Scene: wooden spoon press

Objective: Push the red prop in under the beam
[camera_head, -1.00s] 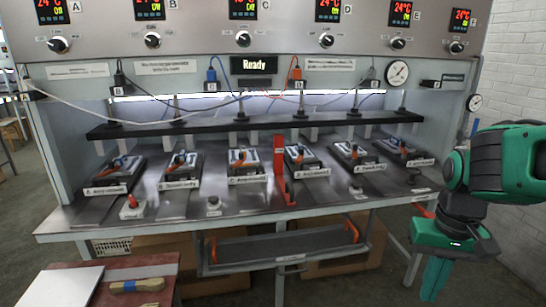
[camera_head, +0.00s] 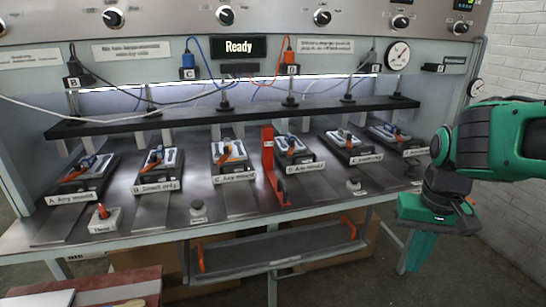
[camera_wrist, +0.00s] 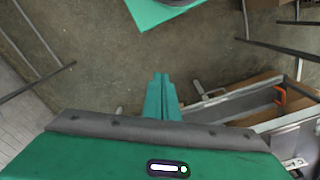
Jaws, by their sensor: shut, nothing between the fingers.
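The red prop (camera_head: 270,165) stands upright on the steel bench, near the middle, between the mould labelled C and the one beside it. Its flat red foot runs toward the front of the bench. The long black beam (camera_head: 190,120) spans the bench behind the moulds, and the prop's top reaches about the beam's front edge. I cannot tell whether they touch. My gripper (camera_head: 420,250) points down at the right, off the bench's front right corner and far from the prop. In the wrist view its fingers (camera_wrist: 162,92) are together and empty, above the floor.
Several moulds with orange and blue handles, such as one at left (camera_head: 82,180), stand in a row. A small base with a red knob (camera_head: 103,218) sits front left. A grey tray with orange handles (camera_head: 270,258) hangs below the bench front. Cables hang above the beam.

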